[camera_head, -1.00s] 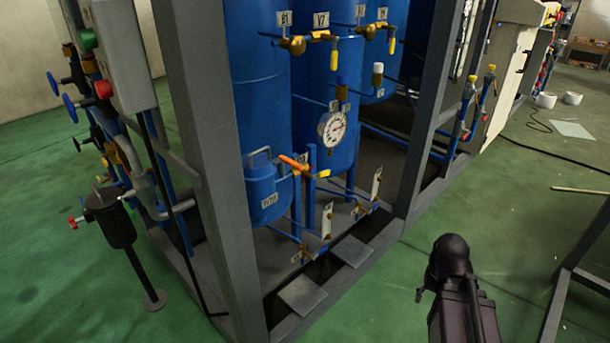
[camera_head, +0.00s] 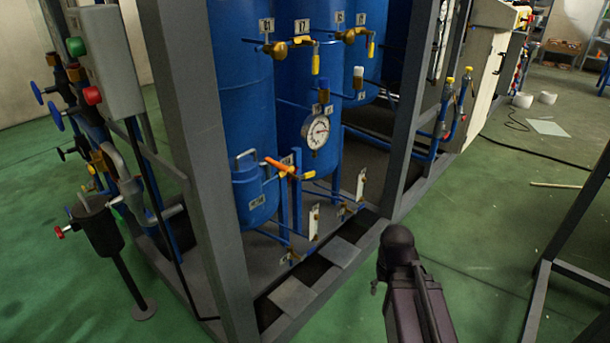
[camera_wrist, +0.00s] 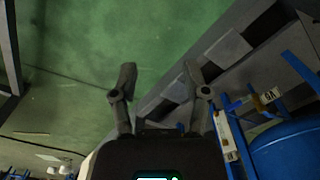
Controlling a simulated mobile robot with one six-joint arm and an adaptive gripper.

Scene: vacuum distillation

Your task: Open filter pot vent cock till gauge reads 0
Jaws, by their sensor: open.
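The filter pot (camera_head: 255,197) is a small labelled blue vessel with a grey bail handle, low inside the grey frame in the head view. A cock with an orange handle (camera_head: 277,166) sits beside its top on a blue pipe; I cannot tell for sure whether it is the vent cock. The round white gauge (camera_head: 316,131) is above and right of it; its reading is too small to make out. My gripper (camera_wrist: 157,78) is open and empty in the wrist view, above the floor and frame edge, apart from the pot. In the head view only my dark arm shows, right of the frame.
Grey uprights (camera_head: 195,150) stand in front of the tall blue tanks (camera_head: 250,85). Brass valves with yellow handles (camera_head: 315,63) sit higher up. A black strainer (camera_head: 97,228) stands at left. A dark stand (camera_head: 565,230) is at right. Green floor (camera_head: 480,200) is clear between.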

